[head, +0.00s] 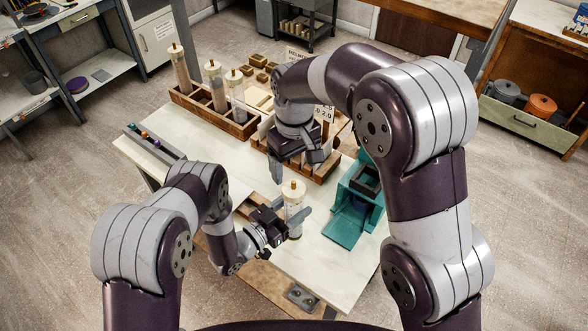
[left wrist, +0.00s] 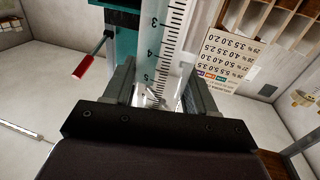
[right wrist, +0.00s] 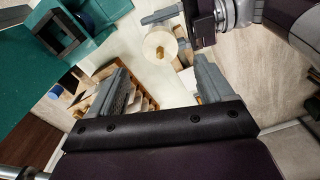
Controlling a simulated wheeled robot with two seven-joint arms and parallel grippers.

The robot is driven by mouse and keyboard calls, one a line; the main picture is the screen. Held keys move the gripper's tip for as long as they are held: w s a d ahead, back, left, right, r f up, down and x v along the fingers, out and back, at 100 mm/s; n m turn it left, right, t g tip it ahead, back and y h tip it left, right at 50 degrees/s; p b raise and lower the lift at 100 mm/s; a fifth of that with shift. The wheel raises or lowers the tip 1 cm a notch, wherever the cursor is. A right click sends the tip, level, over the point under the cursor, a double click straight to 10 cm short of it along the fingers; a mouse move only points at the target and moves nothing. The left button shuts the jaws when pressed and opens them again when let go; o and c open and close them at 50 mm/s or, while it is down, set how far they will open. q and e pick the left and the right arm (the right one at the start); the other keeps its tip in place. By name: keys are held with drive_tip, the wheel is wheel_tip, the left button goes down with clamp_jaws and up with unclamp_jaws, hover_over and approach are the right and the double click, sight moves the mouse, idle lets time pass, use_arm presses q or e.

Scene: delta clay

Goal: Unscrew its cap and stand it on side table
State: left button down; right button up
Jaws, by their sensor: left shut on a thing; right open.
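My left gripper (head: 278,222) is shut on a clear graduated cylinder (head: 294,215) and holds it upright near the front of the white table (head: 315,262). Its printed scale shows between the fingers in the left wrist view (left wrist: 172,35). A pale round cap (right wrist: 160,46) with a brass knob sits on its top; the cap also shows in the head view (head: 293,190). My right gripper (head: 296,168) is open and empty, above and behind the capped cylinder. In the right wrist view its fingers (right wrist: 160,82) are apart, with the cap beyond them. I cannot tell whether the cylinder touches the table.
A teal device (head: 345,228) stands just right of the cylinder. A wooden rack (head: 212,118) with several capped cylinders is at the back left. A narrow tray (head: 152,145) holds small coloured pieces. Bare table lies between tray and cylinder. Shelving (head: 105,72) stands beyond, at left.

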sight(294, 182)
drive_tip(key=m, duration=0.7)
drive_tip(key=shift+m, duration=0.3)
drive_tip(key=m, duration=0.6)
drive_tip(key=shift+f+m, duration=0.25)
drive_tip(key=shift+m, duration=0.05)
wheel_tip(294, 182, down, 8)
drive_tip(key=shift+r, duration=0.25)
